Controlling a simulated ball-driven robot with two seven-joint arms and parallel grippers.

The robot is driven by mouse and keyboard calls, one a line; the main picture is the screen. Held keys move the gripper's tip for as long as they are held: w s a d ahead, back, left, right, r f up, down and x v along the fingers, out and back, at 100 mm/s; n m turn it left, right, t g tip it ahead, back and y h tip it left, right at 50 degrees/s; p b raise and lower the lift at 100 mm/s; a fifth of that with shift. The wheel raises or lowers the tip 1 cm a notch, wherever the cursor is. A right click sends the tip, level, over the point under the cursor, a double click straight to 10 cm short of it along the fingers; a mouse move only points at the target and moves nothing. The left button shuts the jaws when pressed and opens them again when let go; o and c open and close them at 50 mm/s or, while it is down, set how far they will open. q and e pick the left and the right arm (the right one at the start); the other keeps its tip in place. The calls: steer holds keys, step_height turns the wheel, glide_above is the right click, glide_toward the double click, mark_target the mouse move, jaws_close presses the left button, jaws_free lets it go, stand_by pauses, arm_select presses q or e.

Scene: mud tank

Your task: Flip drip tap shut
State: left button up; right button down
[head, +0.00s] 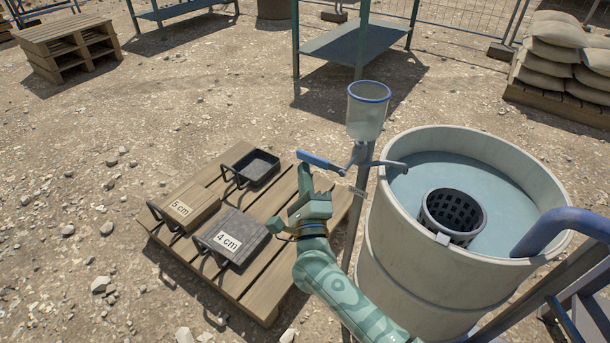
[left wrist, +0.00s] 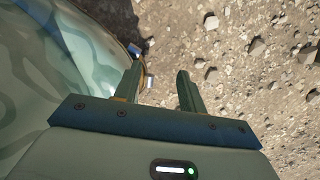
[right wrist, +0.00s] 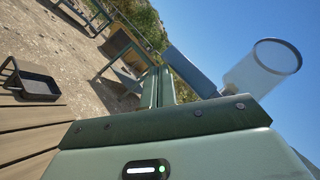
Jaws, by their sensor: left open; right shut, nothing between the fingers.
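The drip tap has a blue lever (head: 318,160) that sticks out to the left below a clear cup (head: 368,112) with a blue rim. A blue spout (head: 388,163) reaches right over the tank's rim. My right gripper (head: 305,178) is shut and empty, pointing up just below and beside the lever; whether they touch I cannot tell. In the right wrist view the shut fingers (right wrist: 159,78) stand left of the lever (right wrist: 190,72), with the cup (right wrist: 263,66) further right. My left gripper (left wrist: 158,78) is open and empty above stony ground, out of the head view.
The round tank (head: 400,245) holds water and a black basket (head: 452,215). A pallet (head: 262,290) carries a black tray (head: 255,166) and blocks marked 5 cm (head: 190,206) and 4 cm (head: 232,240). A blue pipe (head: 565,225) crosses the tank's right rim.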

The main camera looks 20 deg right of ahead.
arm_select(q)
steer(key=w+r+m+t+y+b, duration=0.1)
steer(key=w+r+b, duration=0.2)
steer(key=w+r, duration=0.4)
steer(key=w, duration=0.3)
arm_select(e)
steer(key=s+a+f, duration=0.2)
steer(key=f, duration=0.3)
steer(key=s+a+f, duration=0.2)
steer(key=a+f, duration=0.1)
steer(key=f, duration=0.3)
steer(key=shift+s+a, duration=0.2)
steer(key=shift+s, duration=0.15)
arm_select(q)
steer(key=shift+w, duration=0.1)
